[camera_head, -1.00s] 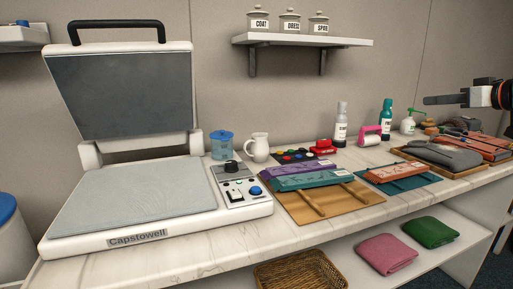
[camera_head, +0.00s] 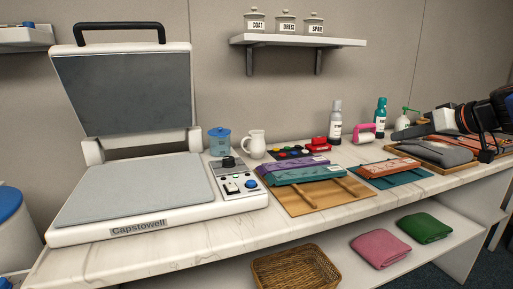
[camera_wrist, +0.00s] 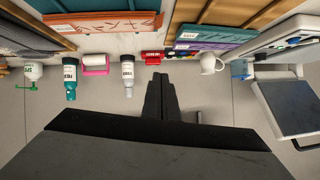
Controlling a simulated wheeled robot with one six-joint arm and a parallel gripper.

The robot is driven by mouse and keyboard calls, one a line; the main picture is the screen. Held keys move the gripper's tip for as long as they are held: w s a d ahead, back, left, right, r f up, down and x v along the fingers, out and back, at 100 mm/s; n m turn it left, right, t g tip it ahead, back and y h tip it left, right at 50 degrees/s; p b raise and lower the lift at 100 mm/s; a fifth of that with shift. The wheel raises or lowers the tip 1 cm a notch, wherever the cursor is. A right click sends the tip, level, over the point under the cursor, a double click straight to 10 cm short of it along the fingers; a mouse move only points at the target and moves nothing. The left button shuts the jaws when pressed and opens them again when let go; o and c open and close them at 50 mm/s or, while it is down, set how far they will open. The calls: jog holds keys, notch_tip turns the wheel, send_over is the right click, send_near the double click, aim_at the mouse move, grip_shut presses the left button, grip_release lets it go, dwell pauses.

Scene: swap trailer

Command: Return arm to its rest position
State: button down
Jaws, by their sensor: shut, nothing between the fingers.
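My gripper (camera_head: 410,133) is at the right of the head view, on my dark arm, above the counter near the grey folded cloth (camera_head: 442,152). In the wrist view my gripper (camera_wrist: 160,78) shows its two dark fingers together with nothing between them. The wrist view is upside down, with the counter along its top. The fingers are apart from the bottles and the red item (camera_wrist: 153,55) seen past them.
A heat press (camera_head: 130,195) stands open at the left of the counter (camera_head: 300,222). Bottles (camera_head: 335,122), a white jug (camera_head: 254,144) and wrapped packets (camera_head: 300,170) stand or lie along it. A wall shelf (camera_head: 300,41) holds canisters. Below are a basket (camera_head: 298,262) and folded towels (camera_head: 380,248).

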jog(key=s+a+f+m+g+h, duration=0.15)
jog(key=s+a+f+g, duration=0.25)
jog(key=s+a+f, duration=0.9)
jog(key=s+d+f+m+g+h, duration=0.1)
jog(key=s+f+h, duration=0.3)
jog(key=s+f, duration=0.9)
jog(key=shift+d+f+g, duration=0.6)
jog(key=shift+d+f, duration=0.15)
jog(key=shift+f, duration=0.1)
jog(key=shift+m, duration=0.25)
